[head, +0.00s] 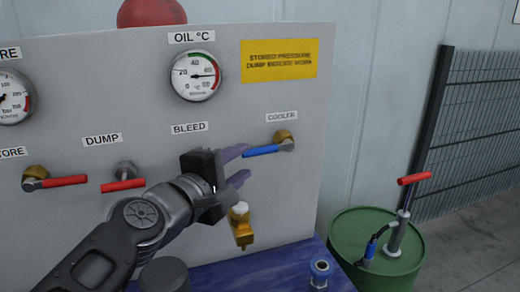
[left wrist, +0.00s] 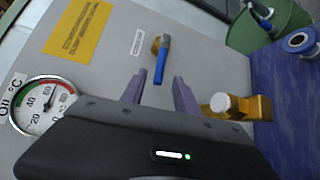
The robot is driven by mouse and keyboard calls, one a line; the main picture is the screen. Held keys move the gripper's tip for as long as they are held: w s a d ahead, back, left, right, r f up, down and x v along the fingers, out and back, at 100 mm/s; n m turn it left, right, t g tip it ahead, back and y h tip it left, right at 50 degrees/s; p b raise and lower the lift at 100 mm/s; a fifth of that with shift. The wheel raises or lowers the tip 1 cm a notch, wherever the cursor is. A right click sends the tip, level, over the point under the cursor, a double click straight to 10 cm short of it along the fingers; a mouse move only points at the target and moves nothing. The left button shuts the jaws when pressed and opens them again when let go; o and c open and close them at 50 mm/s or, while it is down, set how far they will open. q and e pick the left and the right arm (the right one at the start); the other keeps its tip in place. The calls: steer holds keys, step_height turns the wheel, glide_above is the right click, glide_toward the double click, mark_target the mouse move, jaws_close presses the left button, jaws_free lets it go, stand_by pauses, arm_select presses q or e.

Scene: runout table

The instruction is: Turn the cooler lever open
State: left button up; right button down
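The cooler lever (head: 261,151) has a blue handle on a brass valve (head: 284,137), below the COOLER label on the grey panel. The handle lies nearly level in the head view, pointing left from its pivot. My left gripper (head: 246,161) is open and empty, its fingers pointing toward the lever from the left. In the left wrist view the lever (left wrist: 159,66) appears beyond and between the two spread fingers (left wrist: 158,82). The free end of the handle is close to the upper fingertip in the head view; contact cannot be told. My right gripper is out of view.
A brass fitting with a pale cap (head: 240,225) sticks out just below my left gripper. Red DUMP (head: 122,185) and STORE (head: 62,182) levers are to the left. A green drum (head: 350,240) with a red-handled pump stands right of the panel. A blue surface (head: 270,270) lies below.

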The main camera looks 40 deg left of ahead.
mark_target(255, 154)
arm_select(q)
steer(key=shift+b+x, duration=0.35)
steer(key=shift+x, duration=3.6)
steer(key=shift+c, duration=0.5)
jaws_close()
steer(key=shift+f, duration=0.1)
